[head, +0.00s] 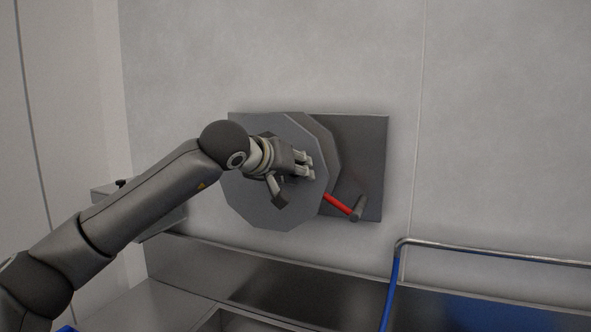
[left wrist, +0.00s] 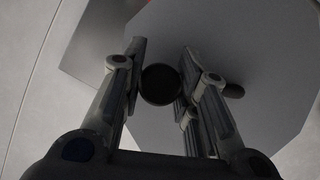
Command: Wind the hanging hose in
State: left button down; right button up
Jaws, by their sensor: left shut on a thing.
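A grey hose reel with an eight-sided front disc (head: 255,205) sits on a dark wall plate (head: 365,140). A red crank arm (head: 340,204) sticks out at its lower right and ends in a grey handle (head: 357,208). My left gripper (head: 302,165) is in front of the disc, up and left of that handle. In the left wrist view, its fingers (left wrist: 160,75) are shut on a dark round knob (left wrist: 160,85) in front of the disc. I cannot tell how the knob joins the reel. No hanging hose can be made out. My right gripper is not in view.
A steel counter with a basin (head: 235,320) runs below the reel. A chrome rail (head: 490,253) with a blue upright (head: 390,290) stands at the lower right. A grey box (head: 160,220) is behind my left arm. The wall right of the reel is clear.

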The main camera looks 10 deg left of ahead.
pick_arm(q)
jog(key=shift+f, duration=0.2)
jog(key=c, duration=1.1)
grip_release()
jog(key=shift+r, duration=0.1)
jog(key=shift+r, duration=0.1)
jog(key=v, duration=1.2)
